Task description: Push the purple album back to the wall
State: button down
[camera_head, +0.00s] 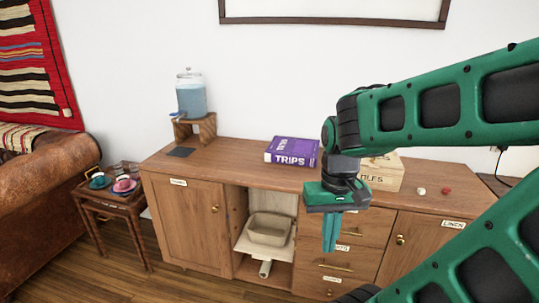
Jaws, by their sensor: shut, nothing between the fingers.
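The purple album (292,151), with "TRIPS" on its spine, lies flat on the wooden sideboard top (238,155). It sits toward the back, spine facing me; any gap to the white wall (275,80) is hard to judge. My gripper (329,248) hangs pointing down in front of the sideboard, to the right of the album and lower in the picture. Its teal fingers are together with nothing between them. It is apart from the album. My green arm comes in from the right and covers part of the sideboard.
A wooden box (382,175) stands right of the album, partly behind my arm. A water dispenser (191,95) on a wooden stand (194,128) is at the left. Small white and red items (446,191) lie at the right. The top left of the album is mostly clear.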

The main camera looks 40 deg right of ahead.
aim_at(285, 150)
jog(key=z, duration=0.4)
jog(key=k, duration=0.1)
jog(key=u, duration=0.75)
jog(key=i, duration=1.2)
jog(key=z, duration=1.1)
jog(key=i, duration=0.95)
jog(key=z, duration=0.55)
